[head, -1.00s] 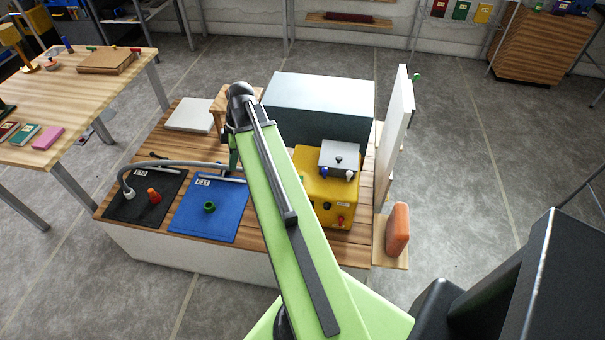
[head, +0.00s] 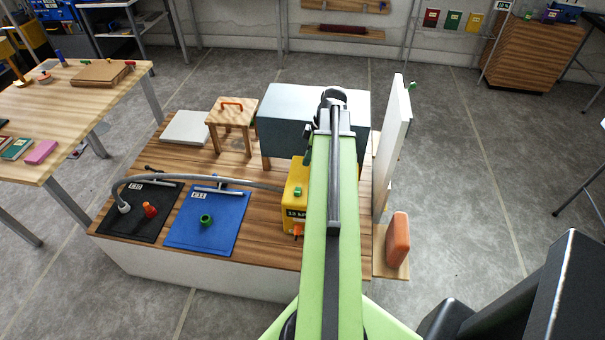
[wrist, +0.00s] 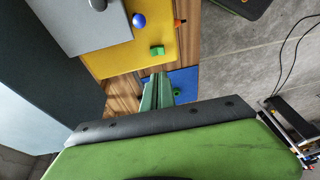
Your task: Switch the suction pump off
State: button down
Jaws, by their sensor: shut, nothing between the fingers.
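The yellow pump box (head: 289,217) stands on the wooden bench, its right part hidden behind my arm in the head view. In the wrist view the yellow box (wrist: 130,56) carries a grey plate (wrist: 90,22), a black knob (wrist: 98,4), a blue knob (wrist: 138,20) and the green button (wrist: 157,50). My gripper (wrist: 158,78) is shut and empty, its tips just below the green button in that picture. I cannot tell whether they touch the box.
A grey hose (head: 165,180) runs from the box to a black mat (head: 115,215). A blue mat (head: 230,235) with a green ring (head: 206,220) lies beside it. A large grey-blue box (head: 285,110) stands behind; a white upright panel (head: 392,140) is at right.

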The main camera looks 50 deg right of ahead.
aim_at(297, 191)
jog(key=b+x, duration=0.8)
jog(key=x, duration=0.1)
jog(key=s+b+x, duration=0.1)
jog(key=b+x, duration=0.3)
jog(key=shift+f, duration=0.4)
jog(key=shift+r, duration=0.1)
